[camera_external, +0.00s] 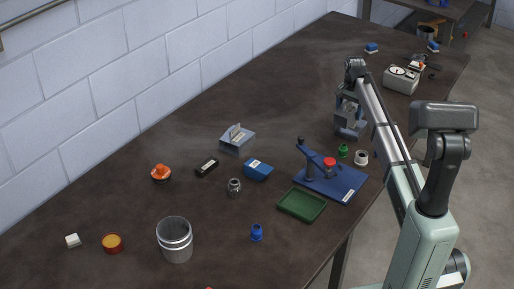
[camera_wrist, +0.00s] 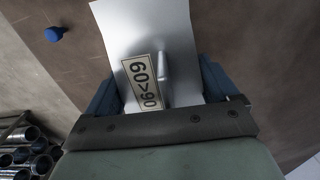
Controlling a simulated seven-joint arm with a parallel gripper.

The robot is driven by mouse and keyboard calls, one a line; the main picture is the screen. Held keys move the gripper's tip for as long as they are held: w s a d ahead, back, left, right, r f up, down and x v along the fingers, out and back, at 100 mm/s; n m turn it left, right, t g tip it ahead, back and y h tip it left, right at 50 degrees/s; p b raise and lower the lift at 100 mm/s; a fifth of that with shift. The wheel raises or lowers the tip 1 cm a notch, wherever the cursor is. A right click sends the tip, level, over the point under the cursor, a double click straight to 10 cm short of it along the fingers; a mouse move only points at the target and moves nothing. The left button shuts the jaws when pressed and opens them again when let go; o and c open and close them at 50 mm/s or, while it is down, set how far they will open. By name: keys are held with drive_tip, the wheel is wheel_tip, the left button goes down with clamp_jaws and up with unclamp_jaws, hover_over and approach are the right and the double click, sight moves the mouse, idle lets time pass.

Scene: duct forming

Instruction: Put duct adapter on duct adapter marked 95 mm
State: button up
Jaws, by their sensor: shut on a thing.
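My gripper (camera_wrist: 160,88) has its blue fingers on both sides of a pale grey sheet-metal piece (camera_wrist: 178,35), apparently the duct adapter, and is shut on it. The piece bears a label reading like "60>90". In the external view my gripper (camera_external: 349,122) is above the far right part of the table, and the held piece is hard to make out there. A silver open-topped cylinder (camera_external: 175,250) stands upright at the near left, well apart from my gripper. It may be the other duct adapter; no 95 mm marking is legible.
A grey dial device (camera_external: 402,79) stands at the far right. Metal pipes (camera_wrist: 20,155) lie below in the wrist view.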

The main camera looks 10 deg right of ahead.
sight(350, 107)
drive_tip(key=o, duration=0.9)
drive_tip(key=shift+f, duration=0.1)
drive_tip(key=shift+o, duration=0.2)
wheel_tip(350, 107, up, 12)
